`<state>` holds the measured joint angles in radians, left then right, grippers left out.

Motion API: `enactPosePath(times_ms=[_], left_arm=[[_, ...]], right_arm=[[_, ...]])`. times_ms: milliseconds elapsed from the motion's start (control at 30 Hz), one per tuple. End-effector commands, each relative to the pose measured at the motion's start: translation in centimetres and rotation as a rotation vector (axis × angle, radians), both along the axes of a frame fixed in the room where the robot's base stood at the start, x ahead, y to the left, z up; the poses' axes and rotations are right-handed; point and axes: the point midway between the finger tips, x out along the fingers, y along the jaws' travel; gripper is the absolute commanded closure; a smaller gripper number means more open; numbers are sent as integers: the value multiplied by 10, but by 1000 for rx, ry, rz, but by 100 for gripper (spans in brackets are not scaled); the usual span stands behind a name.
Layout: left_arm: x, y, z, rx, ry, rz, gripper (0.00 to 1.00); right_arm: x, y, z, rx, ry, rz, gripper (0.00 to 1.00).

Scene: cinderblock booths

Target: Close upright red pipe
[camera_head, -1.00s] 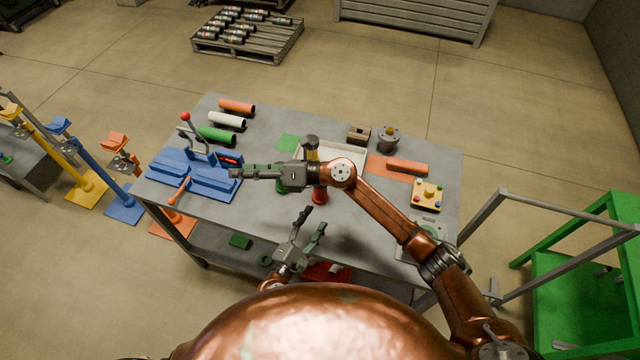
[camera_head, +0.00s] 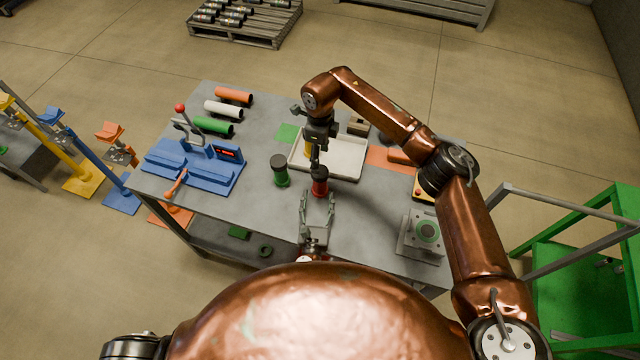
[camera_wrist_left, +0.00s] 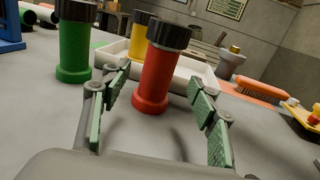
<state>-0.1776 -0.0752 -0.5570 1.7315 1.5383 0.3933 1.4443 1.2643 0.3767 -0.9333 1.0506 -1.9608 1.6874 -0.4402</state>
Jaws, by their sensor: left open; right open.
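The red pipe (camera_head: 320,186) stands upright on the grey table (camera_head: 371,222) with a black cap on its top; it also shows in the left wrist view (camera_wrist_left: 156,77). My left gripper (camera_head: 318,196) is open, low over the table, pointing at the red pipe from the near side. In the left wrist view its two fingers (camera_wrist_left: 160,100) lie to either side of the pipe's lower part, apart from it.
A green capped pipe (camera_head: 280,175) stands just left of the red one. A blue fixture (camera_head: 180,172) is at the left. The front right table holds a grey block with a green ring (camera_head: 426,232).

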Motion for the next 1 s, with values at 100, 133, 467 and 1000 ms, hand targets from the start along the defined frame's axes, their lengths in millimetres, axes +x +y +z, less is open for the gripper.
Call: enactPosePath(times_ms=[100, 133, 467, 1000], left_arm=[[9, -1, 1, 1, -2, -1, 45], [13, -2, 1, 1, -2, -1, 45], [60, -6, 1, 3, -2, -2, 45], [77, -7, 0, 1, 0, -1, 47]], right_arm=[[0, 0, 0, 1, 0, -1, 43], [0, 0, 0, 1, 1, -1, 43], [0, 0, 0, 2, 0, -1, 43], [0, 0, 0, 2, 0, 0, 43]])
